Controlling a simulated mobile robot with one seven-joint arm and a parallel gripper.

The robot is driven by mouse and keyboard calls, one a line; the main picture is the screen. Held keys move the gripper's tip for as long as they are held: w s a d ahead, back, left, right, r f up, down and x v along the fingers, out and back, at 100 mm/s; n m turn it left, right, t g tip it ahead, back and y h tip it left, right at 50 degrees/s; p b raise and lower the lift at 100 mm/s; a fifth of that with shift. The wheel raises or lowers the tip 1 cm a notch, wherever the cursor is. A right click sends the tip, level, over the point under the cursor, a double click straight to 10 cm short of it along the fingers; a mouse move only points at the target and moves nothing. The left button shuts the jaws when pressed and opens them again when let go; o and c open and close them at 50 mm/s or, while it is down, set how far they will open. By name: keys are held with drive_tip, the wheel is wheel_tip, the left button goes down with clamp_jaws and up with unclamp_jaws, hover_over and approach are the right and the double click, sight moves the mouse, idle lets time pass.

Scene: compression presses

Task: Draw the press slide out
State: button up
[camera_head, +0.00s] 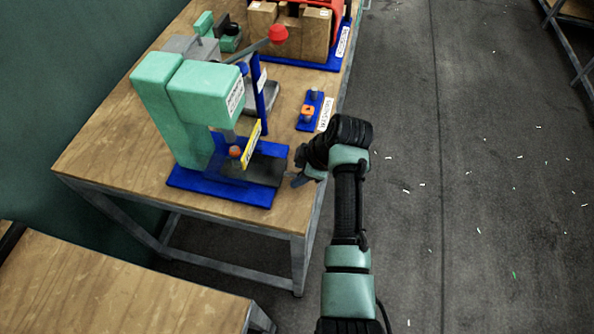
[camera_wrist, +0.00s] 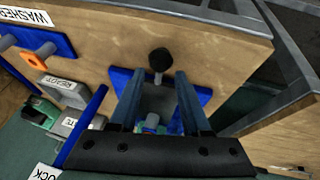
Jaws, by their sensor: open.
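The press (camera_head: 165,110) is a mint-green block frame on a blue base plate (camera_head: 222,188) on the wooden table. Its dark slide (camera_head: 268,172) lies low at the front, pointing toward my gripper (camera_head: 297,180). In the wrist view a round black knob (camera_wrist: 160,60) stands at the slide's outer end. The grey slide (camera_wrist: 158,102) shows between my fingers, with a small blue and orange thing (camera_wrist: 151,122) farther in. My gripper (camera_wrist: 160,74) is open, its fingers either side of the slide line, tips close to the knob. I cannot tell whether they touch it.
A yellow sign (camera_head: 252,145) stands beside the slide. A blue washer stand (camera_head: 309,112) with an orange ring sits behind my gripper on the table. A red and blue rack of brown boxes (camera_head: 300,35) is at the back.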

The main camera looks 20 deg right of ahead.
drive_tip(key=shift+x, duration=0.95)
clamp_jaws()
idle(0.8)
